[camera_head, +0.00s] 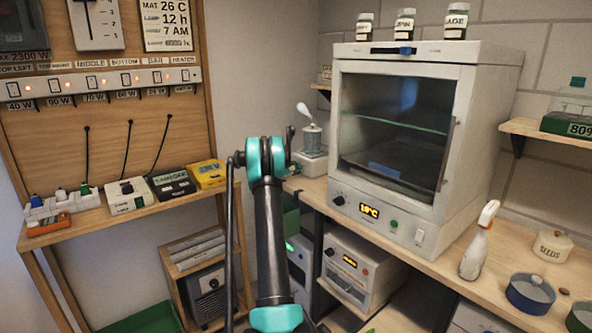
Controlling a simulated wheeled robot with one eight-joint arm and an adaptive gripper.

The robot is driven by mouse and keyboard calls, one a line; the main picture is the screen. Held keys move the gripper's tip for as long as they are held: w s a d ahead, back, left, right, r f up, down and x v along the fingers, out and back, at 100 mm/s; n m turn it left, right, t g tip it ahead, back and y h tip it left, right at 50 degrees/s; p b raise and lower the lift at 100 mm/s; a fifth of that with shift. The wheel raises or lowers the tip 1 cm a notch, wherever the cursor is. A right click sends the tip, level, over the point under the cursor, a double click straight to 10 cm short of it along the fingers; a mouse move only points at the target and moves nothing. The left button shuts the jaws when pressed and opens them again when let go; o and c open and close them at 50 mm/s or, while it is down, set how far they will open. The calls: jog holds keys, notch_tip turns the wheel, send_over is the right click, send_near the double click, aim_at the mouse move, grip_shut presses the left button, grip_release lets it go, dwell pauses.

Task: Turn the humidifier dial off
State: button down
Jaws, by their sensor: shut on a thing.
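A small appliance with a grey tank and a white, plume-like top, which looks like the humidifier (312,141), stands on the bench left of the glass-fronted cabinet. Its pale base (311,166) is partly behind my arm, and I cannot make out a dial on it. My dark arm with teal joints rises from the bottom centre, and its upper teal joint is in front of the area just left of the appliance. My fingertips are hidden behind the arm, so I cannot see whether they touch the appliance.
The white cabinet (358,187) reads 19°C and carries several jars on top. A white box with a knob (347,270) stands below the bench. A spray bottle (478,243) and a blue bowl (530,296) are at right. A wooden shelf with small devices is at left.

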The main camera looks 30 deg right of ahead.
jog(key=n+g, duration=0.1)
jog(key=n, duration=0.2)
jog(key=shift+w+g+y, duration=0.15)
jog(key=shift+g+y, duration=0.15)
jog(key=shift+g, duration=0.1)
jog(key=shift+w+n+g, duration=0.15)
jog(key=shift+n+g, duration=0.95)
jog(key=shift+n, duration=0.2)
jog(key=c, duration=1.2)
grip_release()
jog(key=shift+r, duration=0.1)
jog(key=shift+a, duration=0.1)
jog(key=v, duration=1.2)
